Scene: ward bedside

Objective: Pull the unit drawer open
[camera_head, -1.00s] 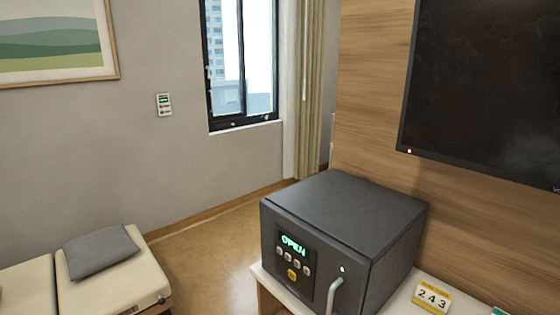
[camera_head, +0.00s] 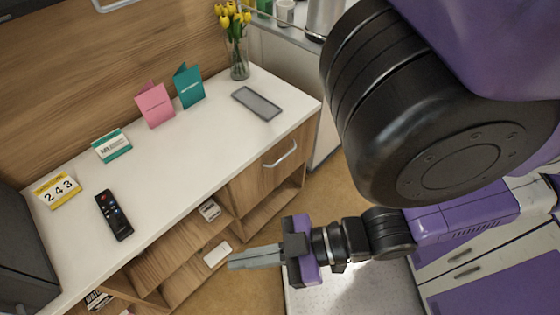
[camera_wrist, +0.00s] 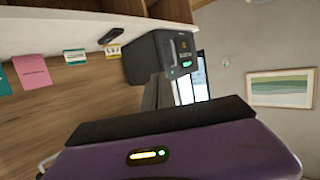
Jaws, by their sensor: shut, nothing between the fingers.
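The unit is a wooden cabinet with a white top (camera_head: 165,165). Its drawer (camera_head: 258,180) is at the right end of the front, below the top, with a pale bar handle (camera_head: 280,153). The drawer front looks flush, so it appears shut. My gripper (camera_head: 232,262) is in front of the unit, lower than the handle and to its left in the head view. Its fingers are together, pointing left, with nothing between them, and apart from the handle. The wrist view shows no drawer or handle.
On the top are a remote (camera_head: 114,215), number card (camera_head: 57,189), pink card (camera_head: 155,104), teal card (camera_head: 188,86), grey tablet (camera_head: 257,103) and tulip vase (camera_head: 238,55). A dark safe (camera_wrist: 160,50) stands at the end. Open shelves (camera_head: 180,265) lie left of the drawer.

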